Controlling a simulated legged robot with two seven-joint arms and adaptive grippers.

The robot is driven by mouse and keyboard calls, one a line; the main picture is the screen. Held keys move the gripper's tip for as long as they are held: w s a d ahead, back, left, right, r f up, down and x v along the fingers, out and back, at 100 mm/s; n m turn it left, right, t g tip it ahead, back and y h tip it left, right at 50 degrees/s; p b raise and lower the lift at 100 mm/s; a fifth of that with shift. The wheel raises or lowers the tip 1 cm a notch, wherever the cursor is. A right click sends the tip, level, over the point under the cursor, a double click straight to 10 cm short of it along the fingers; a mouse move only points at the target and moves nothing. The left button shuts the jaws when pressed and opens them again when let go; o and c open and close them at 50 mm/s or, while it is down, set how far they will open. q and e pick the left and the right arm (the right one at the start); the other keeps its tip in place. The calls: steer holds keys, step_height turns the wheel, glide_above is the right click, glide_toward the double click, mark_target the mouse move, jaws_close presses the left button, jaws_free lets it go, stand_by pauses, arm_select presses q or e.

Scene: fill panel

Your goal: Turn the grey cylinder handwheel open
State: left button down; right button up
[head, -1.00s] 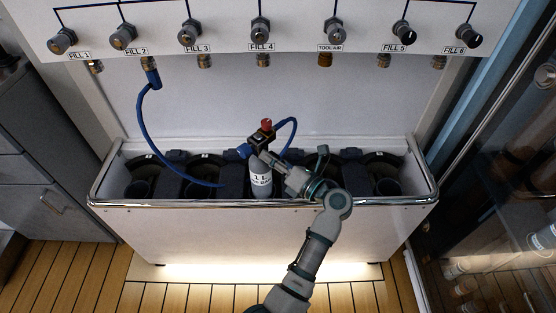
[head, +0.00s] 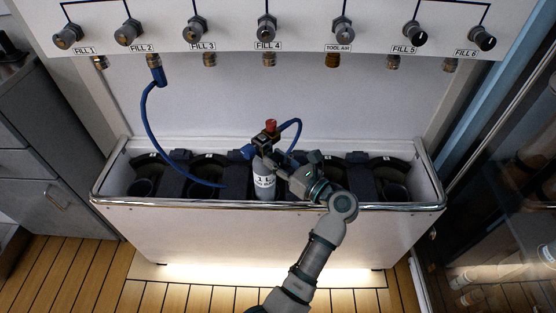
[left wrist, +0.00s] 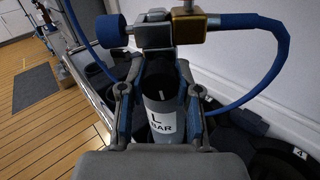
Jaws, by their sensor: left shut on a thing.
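The grey cylinder (head: 264,181) stands upright in the front trough, with a white label. On top is a dark valve (head: 264,141) with a red knob (head: 271,125) above and a blue round knob (head: 247,151) on its left. In the left wrist view the blue knob (left wrist: 111,30) and the cylinder (left wrist: 161,105) show close up. My left gripper (head: 272,163) comes from the right and is shut at the cylinder's top, just below the valve. My right gripper is not in view.
A blue hose (head: 293,130) loops from the valve's right side. Another blue hose (head: 146,120) hangs from the FILL 2 outlet into the trough. The white trough (head: 180,202) has a metal rim and several dark holders. The fill panel (head: 300,15) is above.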

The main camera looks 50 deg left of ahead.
arm_select(q)
steer(key=shift+f, duration=0.45)
steer(key=c, duration=1.1)
jaws_free()
steer(key=o, duration=0.3)
steer(key=shift+w, duration=0.1)
steer(key=shift+a+r, duration=0.1)
steer(key=shift+r, duration=0.1)
